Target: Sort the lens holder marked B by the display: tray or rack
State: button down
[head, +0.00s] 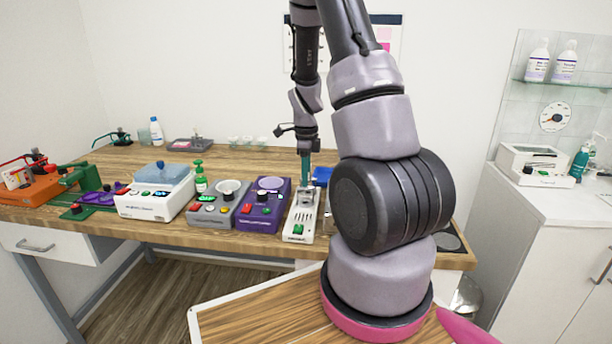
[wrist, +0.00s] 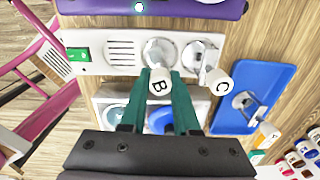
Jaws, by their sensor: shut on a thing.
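My gripper (wrist: 160,73), with green fingers, is shut on the white tab of the lens holder marked B (wrist: 160,86). Its round lens lies over the white device (wrist: 95,69); I cannot tell whether it touches. The device has a green display (wrist: 78,54), its text too small to read. A lens holder marked C (wrist: 220,83) is at the device's right end. A blue tray (wrist: 271,72) right of it holds another lens holder (wrist: 247,106). A white holder with round wells (wrist: 104,98), possibly the rack, is partly hidden beneath my fingers. In the head view, my gripper (head: 305,170) is above the white device (head: 301,212).
A purple device (head: 262,210) stands close left of the white device, with a grey device (head: 217,207) beyond it. Several coloured-capped vials (wrist: 300,155) are at the wrist view's lower right. Bare wood shows between the white device and blue tray.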

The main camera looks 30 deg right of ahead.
jog(key=shift+f, duration=0.2)
jog(key=shift+c, duration=1.2)
grip_release()
jog(key=shift+r, duration=0.1)
jog(key=shift+r, duration=2.95)
jog(key=s+a+r+n+t, duration=0.2)
jog(key=s+a+r+n, duration=0.2)
jog(key=s+r+n, duration=0.2)
jog(key=s+a+r+n+t+y, duration=0.1)
jog(key=s+a+r+n, duration=0.4)
jog(key=r, duration=0.6)
jog(key=s+a+r+n+t+y, duration=0.1)
jog(key=s+a+r+n+t, duration=0.3)
jog(key=s+r+n, duration=0.4)
jog(key=shift+s+a+r+n, duration=0.3)
jog(key=shift+r+n, duration=0.35)
jog(key=shift+n, duration=0.55)
